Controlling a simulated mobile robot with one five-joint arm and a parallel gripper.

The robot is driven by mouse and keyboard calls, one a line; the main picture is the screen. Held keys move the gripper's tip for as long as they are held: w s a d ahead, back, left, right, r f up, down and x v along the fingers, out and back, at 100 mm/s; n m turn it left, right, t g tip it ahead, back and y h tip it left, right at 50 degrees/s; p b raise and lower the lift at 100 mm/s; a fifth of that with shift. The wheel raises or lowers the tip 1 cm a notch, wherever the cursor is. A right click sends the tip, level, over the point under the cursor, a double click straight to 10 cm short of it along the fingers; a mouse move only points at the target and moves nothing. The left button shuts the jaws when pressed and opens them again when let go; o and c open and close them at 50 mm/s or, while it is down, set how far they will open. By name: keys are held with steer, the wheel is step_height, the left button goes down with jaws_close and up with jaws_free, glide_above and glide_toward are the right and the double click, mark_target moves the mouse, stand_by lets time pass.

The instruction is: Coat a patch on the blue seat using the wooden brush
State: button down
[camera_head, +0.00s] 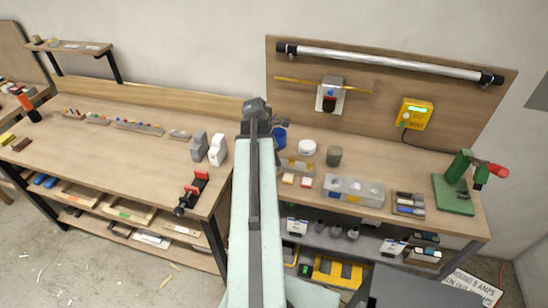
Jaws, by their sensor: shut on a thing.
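My arm reaches up the middle of the head view, and its grey end stands in front of the gap between the two benches. The jaws of my gripper are hidden behind the arm's end, so what they hold does not show. I cannot make out the wooden brush. No seat can be made out either. A blue round object (280,138) shows just right of the arm's end, partly covered by it, and I cannot tell what it is.
The right bench (400,165) holds a grey block with holes (354,190) and a green press (457,185).

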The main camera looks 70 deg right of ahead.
steer(key=shift+r+p, duration=2.55)
steer(key=shift+r, duration=0.3)
step_height(320, 180, up, 3)
steer(key=p, duration=0.3)
steer(key=shift+r, duration=0.15)
steer(key=shift+f, duration=0.25)
